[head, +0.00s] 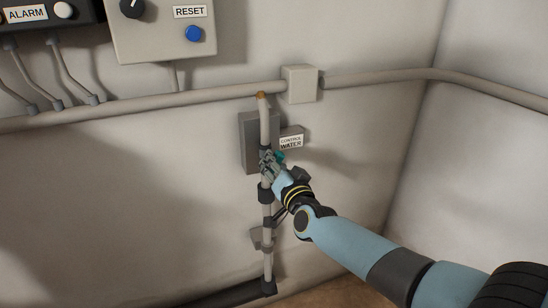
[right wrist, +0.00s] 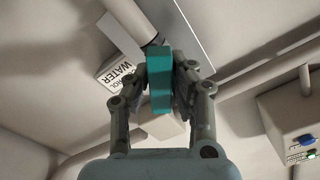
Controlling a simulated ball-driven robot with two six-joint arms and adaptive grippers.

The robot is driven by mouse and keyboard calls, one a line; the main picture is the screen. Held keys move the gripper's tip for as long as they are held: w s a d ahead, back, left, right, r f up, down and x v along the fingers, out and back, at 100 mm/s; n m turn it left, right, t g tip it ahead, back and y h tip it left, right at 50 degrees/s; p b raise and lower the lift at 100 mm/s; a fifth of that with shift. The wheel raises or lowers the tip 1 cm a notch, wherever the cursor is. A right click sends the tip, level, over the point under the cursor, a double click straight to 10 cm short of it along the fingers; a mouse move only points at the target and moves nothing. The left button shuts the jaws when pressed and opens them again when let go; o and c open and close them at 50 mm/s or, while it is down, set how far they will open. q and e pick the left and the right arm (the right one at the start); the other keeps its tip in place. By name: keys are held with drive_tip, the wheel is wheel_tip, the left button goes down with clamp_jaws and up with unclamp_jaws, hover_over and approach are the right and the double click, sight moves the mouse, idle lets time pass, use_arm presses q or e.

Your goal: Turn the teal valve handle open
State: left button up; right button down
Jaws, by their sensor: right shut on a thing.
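The teal valve handle (right wrist: 160,82) shows in the right wrist view as an upright bar between the two fingers of my right gripper (right wrist: 160,88). The fingers are shut on it from both sides. In the head view only a small bit of the teal handle (head: 281,155) shows past my right gripper (head: 268,163), which hides the rest. The handle sits at a vertical grey pipe (head: 264,125) in front of a dark grey plate (head: 247,140) on the wall. My left gripper is not in view.
A "CONTROL WATER" label (head: 291,141) is right beside the valve. A horizontal pipe (head: 200,96) with a junction box (head: 300,84) runs above. A panel with a blue RESET button (head: 193,33) hangs upper left.

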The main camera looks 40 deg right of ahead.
drive_tip(key=n+p, duration=0.2)
drive_tip(key=n, duration=0.1)
drive_tip(key=shift+r, duration=0.1)
drive_tip(key=shift+n+p, duration=0.65)
drive_tip(key=shift+n, duration=1.15)
drive_tip(key=shift+f, duration=0.2)
drive_tip(key=c, duration=1.2)
unclamp_jaws()
drive_tip(key=v, duration=1.2)
drive_tip(key=shift+a+r, duration=0.1)
